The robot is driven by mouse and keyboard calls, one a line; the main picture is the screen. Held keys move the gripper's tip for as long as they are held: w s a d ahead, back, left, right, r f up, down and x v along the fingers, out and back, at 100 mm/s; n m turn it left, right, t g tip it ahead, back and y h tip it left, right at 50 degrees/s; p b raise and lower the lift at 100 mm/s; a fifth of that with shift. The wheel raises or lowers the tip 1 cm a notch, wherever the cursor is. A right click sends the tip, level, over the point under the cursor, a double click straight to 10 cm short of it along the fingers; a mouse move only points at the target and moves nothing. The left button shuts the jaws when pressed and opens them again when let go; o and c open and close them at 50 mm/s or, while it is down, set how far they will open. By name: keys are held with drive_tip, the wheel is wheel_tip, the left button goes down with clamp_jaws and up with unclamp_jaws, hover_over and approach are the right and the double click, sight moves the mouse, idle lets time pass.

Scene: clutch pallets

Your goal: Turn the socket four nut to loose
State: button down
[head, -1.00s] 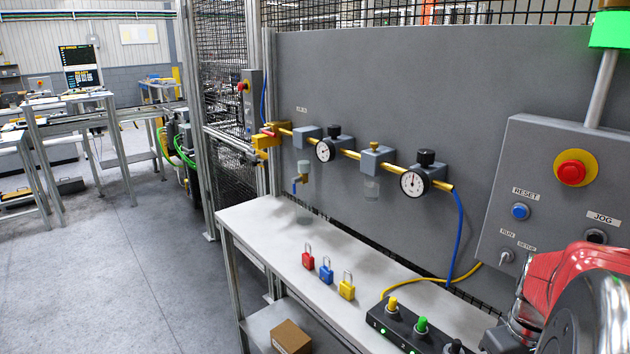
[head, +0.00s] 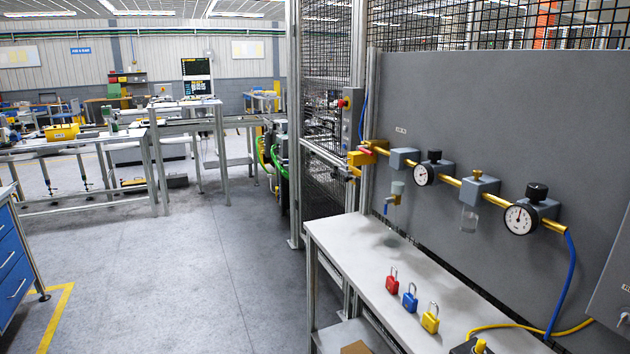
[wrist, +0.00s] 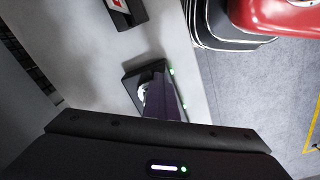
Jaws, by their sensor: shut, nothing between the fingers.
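The nut of socket four cannot be made out in any view. In the head view only the end of a black socket block (head: 466,347) shows at the bottom edge, with a yellow plug (head: 480,346) on it. In the wrist view my gripper (wrist: 160,78) is shut and empty, its narrow fingers seen end on. Beyond the fingers lies a black block (wrist: 134,78) on a pale surface, with green lights along its right side. A small white round part (wrist: 141,95) shows beside the fingers, partly hidden by them.
In the head view a pale bench (head: 370,260) carries red (head: 391,281), blue (head: 410,299) and yellow (head: 430,319) padlocks. Gauges (head: 520,219) and a yellow pipe run along the grey panel (head: 590,130). The floor (head: 200,280) to the left is open. A blue cabinet (head: 15,260) stands at far left.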

drive_tip(key=shift+s+d+f, duration=0.1)
drive_tip(key=shift+s+f, duration=0.15)
drive_tip(key=shift+f, duration=0.4)
drive_tip(key=shift+d, duration=0.25)
drive_tip(key=shift+d+r, duration=0.1)
drive_tip(key=shift+d, duration=0.5)
drive_tip(key=shift+w+d+r, duration=0.1)
drive_tip(key=shift+w+d, duration=0.1)
drive_tip(key=shift+d, duration=0.2)
drive_tip(key=shift+s, duration=0.1)
drive_tip(key=shift+s+d, duration=0.1)
drive_tip(key=shift+s, duration=0.2)
drive_tip(key=shift+r, duration=0.1)
